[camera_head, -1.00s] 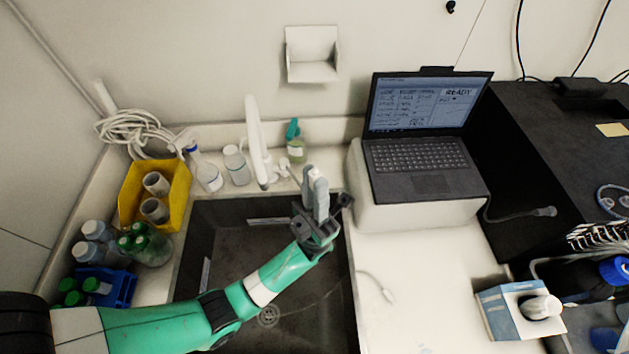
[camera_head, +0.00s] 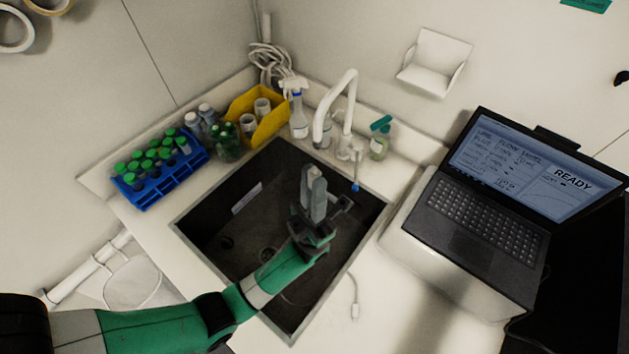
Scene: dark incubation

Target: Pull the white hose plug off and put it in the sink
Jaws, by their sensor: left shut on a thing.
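The dark sink (camera_head: 205,215) is set into the white counter. My left gripper (camera_head: 314,182) is over the right part of the sink, its grey fingers pointing toward the back and shut. What it holds is mostly hidden between the fingers; I take it to be the white hose plug, which I cannot make out clearly. A thin hose with a blue end (camera_head: 355,187) hangs by the tap (camera_head: 333,108), behind and right of the fingers, apart from them. My right gripper is not in view.
A laptop (camera_head: 480,210) stands on a white block at the right. Bottles (camera_head: 298,118), a yellow bin (camera_head: 272,124) and a blue tube rack (camera_head: 160,178) line the back and left. A white cable end (camera_head: 355,310) lies on the counter right of the sink.

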